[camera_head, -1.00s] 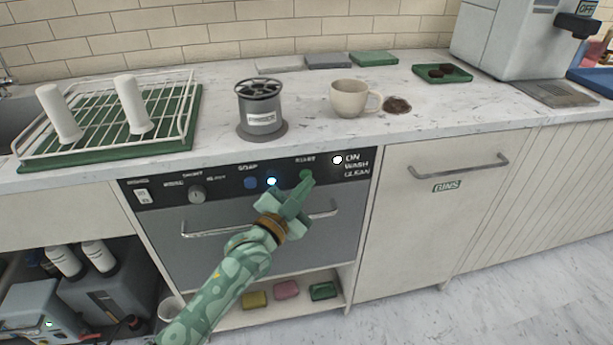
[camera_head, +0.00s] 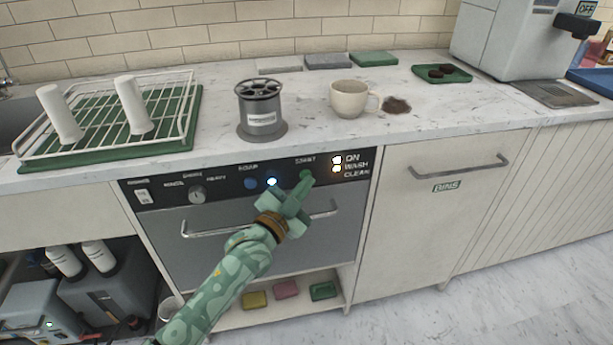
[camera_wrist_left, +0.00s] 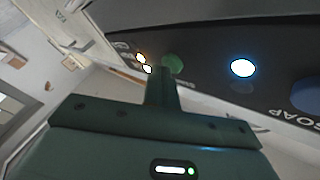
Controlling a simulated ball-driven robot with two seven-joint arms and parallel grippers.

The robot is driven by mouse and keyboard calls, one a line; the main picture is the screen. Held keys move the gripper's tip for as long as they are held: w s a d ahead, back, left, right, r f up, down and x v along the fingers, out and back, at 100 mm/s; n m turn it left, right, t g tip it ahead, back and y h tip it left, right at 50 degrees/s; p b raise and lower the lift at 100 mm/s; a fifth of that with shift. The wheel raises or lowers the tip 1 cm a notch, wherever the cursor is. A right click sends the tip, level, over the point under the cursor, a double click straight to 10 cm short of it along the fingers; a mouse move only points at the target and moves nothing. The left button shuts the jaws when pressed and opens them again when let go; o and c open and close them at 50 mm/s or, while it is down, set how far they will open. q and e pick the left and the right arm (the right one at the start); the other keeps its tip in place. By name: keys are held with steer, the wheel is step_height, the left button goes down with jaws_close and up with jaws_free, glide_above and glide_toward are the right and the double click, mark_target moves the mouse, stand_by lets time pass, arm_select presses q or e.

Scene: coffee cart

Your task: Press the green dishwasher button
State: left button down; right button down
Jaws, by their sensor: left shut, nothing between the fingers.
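The green button (camera_head: 305,175) sits on the black dishwasher panel (camera_head: 228,186), under the START label. It also shows in the left wrist view (camera_wrist_left: 173,64), just past my fingertips. My left gripper (camera_head: 304,182) is shut and empty, its tips at the green button; I cannot tell whether they touch it. In the left wrist view the shut fingers (camera_wrist_left: 161,76) partly cover the button's lower edge. Beside the panel text, the ON and WASH lights (camera_head: 337,165) are lit. A lit white light (camera_head: 271,182) and a blue button (camera_head: 251,183) are left of the green one. My right gripper is not in view.
A horizontal door handle (camera_head: 205,231) runs below the panel, behind my left arm. On the counter above stand a grey cup rinser (camera_head: 262,122), a beige cup (camera_head: 348,101) and a dish rack (camera_head: 100,137). The floor at the right is clear.

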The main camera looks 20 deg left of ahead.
arm_select(q)
steer(key=shift+s+d+p, duration=0.4)
steer(key=shift+s, duration=0.25)
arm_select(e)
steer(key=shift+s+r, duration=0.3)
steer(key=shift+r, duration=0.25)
